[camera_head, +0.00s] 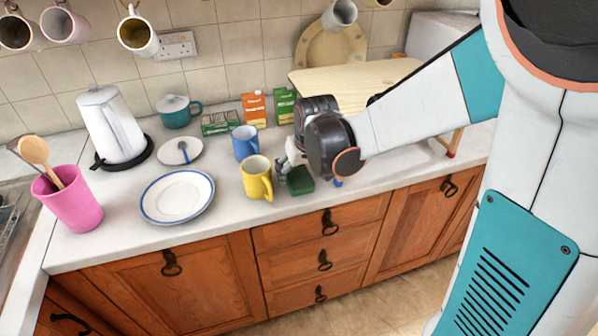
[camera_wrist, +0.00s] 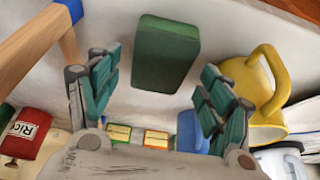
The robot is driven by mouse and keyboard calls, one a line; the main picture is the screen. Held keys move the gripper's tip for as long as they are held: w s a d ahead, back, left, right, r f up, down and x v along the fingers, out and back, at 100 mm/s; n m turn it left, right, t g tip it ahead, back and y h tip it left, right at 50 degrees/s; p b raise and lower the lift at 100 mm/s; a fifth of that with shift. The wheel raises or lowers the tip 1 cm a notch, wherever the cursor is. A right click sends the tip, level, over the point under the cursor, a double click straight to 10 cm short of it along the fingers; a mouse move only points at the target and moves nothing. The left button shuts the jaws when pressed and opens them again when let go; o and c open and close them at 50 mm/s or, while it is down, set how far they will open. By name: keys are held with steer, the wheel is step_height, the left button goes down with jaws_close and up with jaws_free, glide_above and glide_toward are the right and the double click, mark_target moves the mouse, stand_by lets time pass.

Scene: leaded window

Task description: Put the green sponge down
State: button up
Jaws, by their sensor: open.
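The green sponge (camera_head: 300,181) is a dark green block at the front of the white countertop, just right of the yellow mug. In the wrist view the sponge (camera_wrist: 166,54) lies beyond and between my fingertips, with no finger touching it that I can see. My gripper (camera_head: 288,165) is close beside the sponge in the head view, partly hidden by my wrist. In the wrist view my gripper (camera_wrist: 160,72) has its two teal-padded fingers spread wide apart, and nothing is held between them.
The yellow mug (camera_head: 257,177) stands close left of the sponge, with a blue mug (camera_head: 245,143) behind. A plate (camera_head: 177,196) lies further left. A wooden stand (camera_head: 352,84) and small boxes (camera_head: 254,109) are behind. The counter's front edge is near the sponge.

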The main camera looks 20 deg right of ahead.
mark_target(302, 184)
steer(key=p+v, duration=0.1)
steer(key=v, duration=0.4)
steer(key=shift+s+r+p, duration=0.1)
steer(key=shift+r+p, duration=0.05)
steer(key=shift+p, duration=0.25)
